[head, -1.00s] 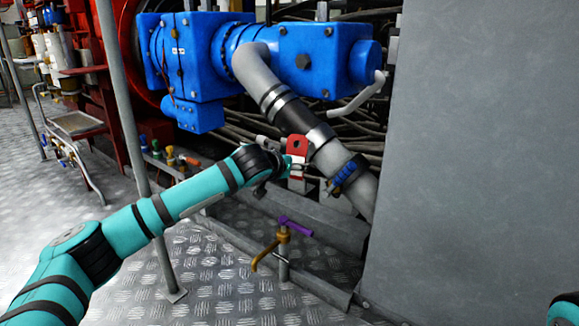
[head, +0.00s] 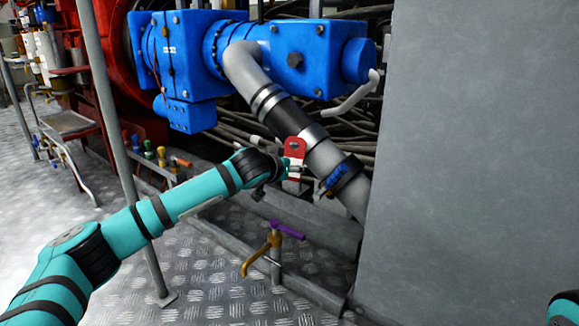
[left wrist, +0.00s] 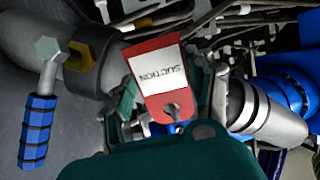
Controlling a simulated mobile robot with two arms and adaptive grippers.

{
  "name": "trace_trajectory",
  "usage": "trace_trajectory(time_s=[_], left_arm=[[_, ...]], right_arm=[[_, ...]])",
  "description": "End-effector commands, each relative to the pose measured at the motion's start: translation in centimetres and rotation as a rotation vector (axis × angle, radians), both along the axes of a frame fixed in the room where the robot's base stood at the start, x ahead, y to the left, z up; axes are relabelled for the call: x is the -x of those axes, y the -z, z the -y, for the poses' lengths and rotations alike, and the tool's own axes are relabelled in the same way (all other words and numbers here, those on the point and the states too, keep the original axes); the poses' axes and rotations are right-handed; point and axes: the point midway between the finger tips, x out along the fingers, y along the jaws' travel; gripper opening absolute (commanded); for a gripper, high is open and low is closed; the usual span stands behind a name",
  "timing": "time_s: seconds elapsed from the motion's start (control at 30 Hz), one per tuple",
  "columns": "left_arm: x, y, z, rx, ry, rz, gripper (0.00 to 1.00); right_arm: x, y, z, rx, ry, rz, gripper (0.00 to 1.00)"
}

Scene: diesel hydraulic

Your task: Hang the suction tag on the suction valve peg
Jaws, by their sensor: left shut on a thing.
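The red suction tag (head: 295,146) with its white label is held upright in my left gripper (head: 285,170), just left of the grey suction pipe (head: 318,158). The left wrist view shows the tag (left wrist: 158,75) reading SUCTION, with a hole at its lower end, between the teal fingers (left wrist: 165,100). The blue-handled valve (head: 333,180) sits on the pipe, right of and below the tag; its handle (left wrist: 38,130) is at left in the wrist view. I cannot clearly make out the peg. My right gripper is out of view.
A blue pump housing (head: 290,60) stands above the pipe. A purple and brass tap (head: 270,245) rises from the floor below my left arm. A grey post (head: 120,150) stands behind that arm. A large grey panel (head: 480,150) fills the right side.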

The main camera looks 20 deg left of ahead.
Motion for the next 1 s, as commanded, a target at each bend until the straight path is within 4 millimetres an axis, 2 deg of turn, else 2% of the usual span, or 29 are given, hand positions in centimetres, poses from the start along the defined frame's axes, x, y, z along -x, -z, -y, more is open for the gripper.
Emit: trace_trajectory(time_s=[0.27,0.3,0.5,0.83,1.0], left_arm=[[0.0,0.0,0.0,0.0,0.0,0.0,0.33],[0.0,0.0,0.0,0.0,0.0,0.0,0.58],[0.0,0.0,0.0,0.0,0.0,0.0,0.82],[0.3,-0.1,0.0,-0.001,0.0,0.0,0.82],[2.1,-1.0,-0.2,-0.001,0.0,0.001,0.82]], right_arm=[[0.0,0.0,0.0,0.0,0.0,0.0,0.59],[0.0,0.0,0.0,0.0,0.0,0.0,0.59],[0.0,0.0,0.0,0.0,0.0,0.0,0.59],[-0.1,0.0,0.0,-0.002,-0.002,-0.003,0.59],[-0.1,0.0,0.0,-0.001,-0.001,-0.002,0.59]])
